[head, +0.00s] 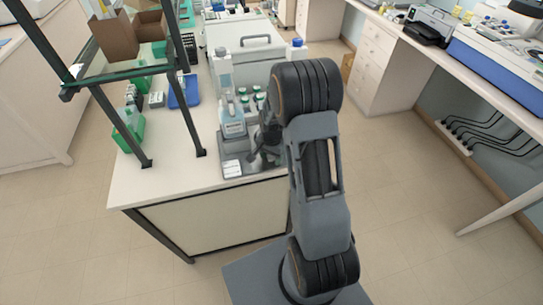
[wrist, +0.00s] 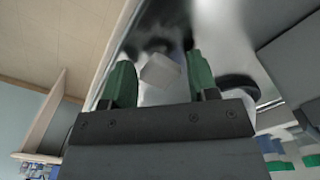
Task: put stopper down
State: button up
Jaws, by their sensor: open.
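In the wrist view a small pale, translucent block, which looks like the stopper (wrist: 160,72), sits between the two green fingers of my gripper (wrist: 158,78). Gaps show on both sides of it, wider on the right, so the fingers stand apart. It appears to be on or just above a shiny metal tray (wrist: 178,22); I cannot tell which. In the head view my gripper (head: 264,150) is low over the metal tray (head: 236,178) at the bench's front corner, mostly hidden by my arm. The stopper cannot be made out there.
A labelled bottle (head: 232,122) stands on the tray, left of my gripper. Several green-capped bottles (head: 258,98) stand behind. A dark-framed shelf (head: 120,75) stands to the left. The bench top (head: 180,180) left of the tray is clear.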

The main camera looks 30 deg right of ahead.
notch_tip(320, 180, up, 11)
jog(key=b, duration=0.1)
jog(key=s+a+r+n+t, duration=0.2)
jog(key=s+a+r+n, duration=0.2)
jog(key=s, duration=0.4)
jog(key=s+a+r+n+t, duration=0.2)
jog(key=s+a+r+n, duration=0.3)
jog(key=s+r+n, duration=0.2)
jog(key=shift+s+a+r+t, duration=0.2)
jog(key=shift+s+r+t, duration=0.1)
jog(key=shift+s, duration=0.35)
jog(key=shift+c, duration=0.3)
dwell(0.6)
